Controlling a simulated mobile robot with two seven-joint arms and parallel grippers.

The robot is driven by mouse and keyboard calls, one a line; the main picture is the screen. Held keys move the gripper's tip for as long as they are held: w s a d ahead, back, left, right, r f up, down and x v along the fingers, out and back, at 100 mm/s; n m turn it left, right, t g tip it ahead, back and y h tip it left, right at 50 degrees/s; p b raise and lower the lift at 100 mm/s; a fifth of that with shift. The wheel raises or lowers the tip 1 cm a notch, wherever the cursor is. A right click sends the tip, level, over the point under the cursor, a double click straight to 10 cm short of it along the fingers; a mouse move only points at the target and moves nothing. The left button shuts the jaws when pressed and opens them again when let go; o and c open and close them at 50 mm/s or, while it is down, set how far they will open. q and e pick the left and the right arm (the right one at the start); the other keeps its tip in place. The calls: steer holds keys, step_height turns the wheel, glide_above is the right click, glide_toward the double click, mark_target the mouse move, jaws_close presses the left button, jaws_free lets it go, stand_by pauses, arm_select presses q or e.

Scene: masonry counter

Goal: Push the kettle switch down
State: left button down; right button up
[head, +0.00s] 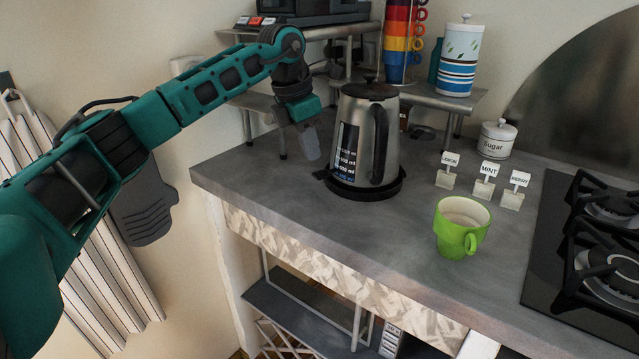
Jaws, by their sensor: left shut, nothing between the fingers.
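A steel kettle (361,139) with a dark lid and dark handle stands upright on its black round base (378,189) on the grey counter. A dark water gauge with marks runs down its left side. A small black tab (321,174) sticks out at the left edge of the base; I cannot tell for sure that it is the switch. My left gripper (313,153) is shut and empty, pointing down just left of the kettle and above that tab. I cannot tell whether it touches anything. My right gripper is not in view.
A green mug (462,227) stands at the front right, with small herb signs (488,180) and a sugar jar (497,139) behind it. A gas hob (592,260) is at far right. A raised shelf (447,99) with cups and a canister stands behind. The counter's front left is clear.

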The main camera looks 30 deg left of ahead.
mark_target(316, 175)
arm_select(q)
steer(key=b+x, duration=0.2)
steer(key=x, duration=0.1)
steer(key=shift+f, duration=0.2)
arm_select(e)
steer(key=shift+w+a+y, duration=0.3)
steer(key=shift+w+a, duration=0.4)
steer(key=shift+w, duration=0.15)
arm_select(q)
steer(key=shift+s+b+x, duration=0.25)
steer(key=shift+b+x, duration=0.25)
steer(key=shift+x, duration=0.6)
steer(key=shift+s+a+r+p, duration=0.3)
steer(key=shift+s+a, duration=0.15)
steer(key=shift+s, duration=0.2)
steer(key=shift+s+a+r+p, duration=0.15)
steer(key=shift+s+a+p, duration=0.1)
steer(key=shift+s+a, duration=0.3)
steer(key=shift+d, duration=0.15)
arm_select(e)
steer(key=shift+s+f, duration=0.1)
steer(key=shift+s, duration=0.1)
